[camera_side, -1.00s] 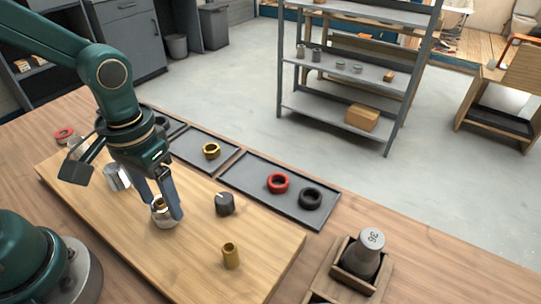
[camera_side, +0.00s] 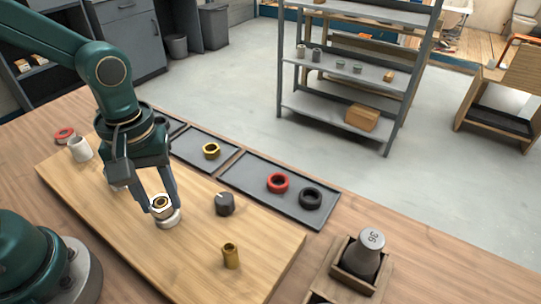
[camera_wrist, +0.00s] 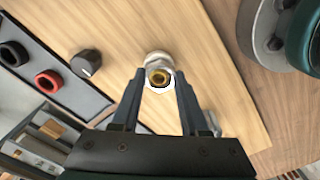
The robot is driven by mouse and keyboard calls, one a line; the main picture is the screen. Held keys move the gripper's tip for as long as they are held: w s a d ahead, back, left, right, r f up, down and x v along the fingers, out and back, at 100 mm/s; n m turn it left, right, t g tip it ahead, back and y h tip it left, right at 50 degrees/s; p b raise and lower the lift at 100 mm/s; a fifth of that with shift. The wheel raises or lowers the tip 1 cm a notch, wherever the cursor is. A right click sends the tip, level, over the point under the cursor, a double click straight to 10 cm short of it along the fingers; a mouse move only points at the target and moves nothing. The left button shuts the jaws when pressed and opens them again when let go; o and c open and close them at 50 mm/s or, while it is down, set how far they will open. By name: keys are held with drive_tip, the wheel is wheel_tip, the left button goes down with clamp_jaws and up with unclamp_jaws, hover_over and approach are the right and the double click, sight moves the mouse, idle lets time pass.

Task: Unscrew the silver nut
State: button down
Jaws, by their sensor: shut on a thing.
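The silver nut (camera_side: 162,206) is a pale hexagonal ring with a brass-coloured bore inside it. It sits at a round silver fitting (camera_side: 169,221) on the wooden board. My gripper (camera_side: 161,207) points down and is shut on the nut, a finger on each side. In the wrist view the nut (camera_wrist: 160,88) lies between the fingertips, with the rounded fitting (camera_wrist: 157,57) just beyond it. Whether the nut's threads are still engaged is hidden.
A dark knob (camera_side: 225,204) and a brass cylinder (camera_side: 231,256) stand on the board (camera_side: 205,265) to the right. Trays behind hold a brass ring (camera_side: 211,151), a red ring (camera_side: 278,183) and a black ring (camera_side: 311,198). A pale cylinder (camera_side: 80,149) stands at left.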

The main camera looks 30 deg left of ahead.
drive_tip(key=n, duration=0.5)
drive_tip(key=shift+r, duration=0.1)
drive_tip(key=n, duration=0.5)
drive_tip(key=shift+r, duration=0.1)
drive_tip(key=shift+c, duration=1.7)
unclamp_jaws()
drive_tip(key=shift+o, duration=0.3)
drive_tip(key=shift+o, duration=1.4)
drive_tip(key=shift+r, duration=0.1)
drive_tip(key=shift+r, duration=2.4)
